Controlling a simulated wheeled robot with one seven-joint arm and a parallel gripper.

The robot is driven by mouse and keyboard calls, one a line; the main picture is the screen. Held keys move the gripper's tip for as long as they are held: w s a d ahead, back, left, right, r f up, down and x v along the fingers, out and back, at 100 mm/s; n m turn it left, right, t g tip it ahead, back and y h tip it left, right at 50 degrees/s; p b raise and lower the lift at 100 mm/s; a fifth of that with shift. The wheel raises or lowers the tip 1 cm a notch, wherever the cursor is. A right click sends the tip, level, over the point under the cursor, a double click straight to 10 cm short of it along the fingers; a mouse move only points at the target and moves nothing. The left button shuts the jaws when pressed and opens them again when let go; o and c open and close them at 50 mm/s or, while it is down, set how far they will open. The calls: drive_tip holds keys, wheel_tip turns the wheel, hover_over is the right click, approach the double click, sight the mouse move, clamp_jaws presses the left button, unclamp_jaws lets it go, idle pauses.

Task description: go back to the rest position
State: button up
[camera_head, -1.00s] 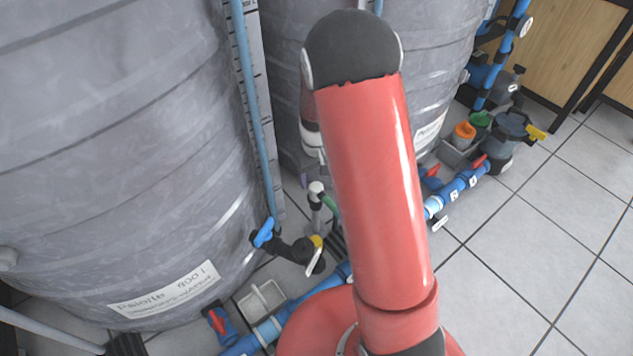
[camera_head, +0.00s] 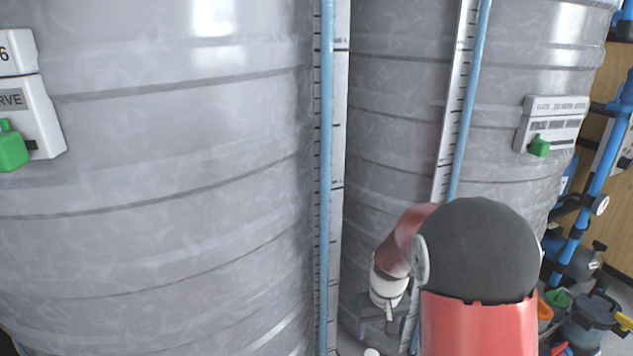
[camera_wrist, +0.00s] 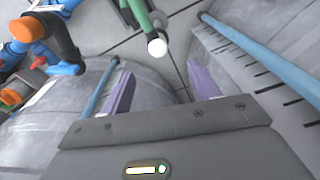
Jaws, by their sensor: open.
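My gripper (camera_wrist: 162,85) is open, with two purple fingers spread apart and nothing between them in the wrist view. In the head view my red arm with its black joint cap fills the lower right. My wrist there is small and partly hidden behind the arm, in front of the gap between two tanks. A green pipe with a white end (camera_wrist: 157,46) shows beyond the fingertips in the wrist view, apart from them.
A large grey tank (camera_head: 170,200) fills the left, and a second grey tank (camera_head: 400,130) stands right of it. Blue level tubes (camera_head: 326,150) with rulers run up them. Blue pipework (camera_head: 590,200) stands at the far right. A blue valve handle (camera_wrist: 65,68) shows in the wrist view.

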drive_tip(key=s+r+t+p, duration=0.1)
drive_tip(key=s+r, duration=0.2)
drive_tip(key=r, duration=0.3)
drive_tip(key=s+r+m+t+p, duration=0.1)
drive_tip(key=s+r+p, duration=0.15)
drive_tip(key=r, duration=0.45)
drive_tip(key=s+r+p, duration=0.1)
drive_tip(key=s+r, duration=0.3)
drive_tip(key=r, duration=0.2)
drive_tip(key=s+r+m+t+p, duration=0.1)
drive_tip(key=s+r+p, duration=0.3)
drive_tip(key=s+r, duration=0.5)
drive_tip(key=shift+s+r+t, duration=0.4)
drive_tip(key=shift+s+t, duration=0.5)
drive_tip(key=shift+s, duration=1.15)
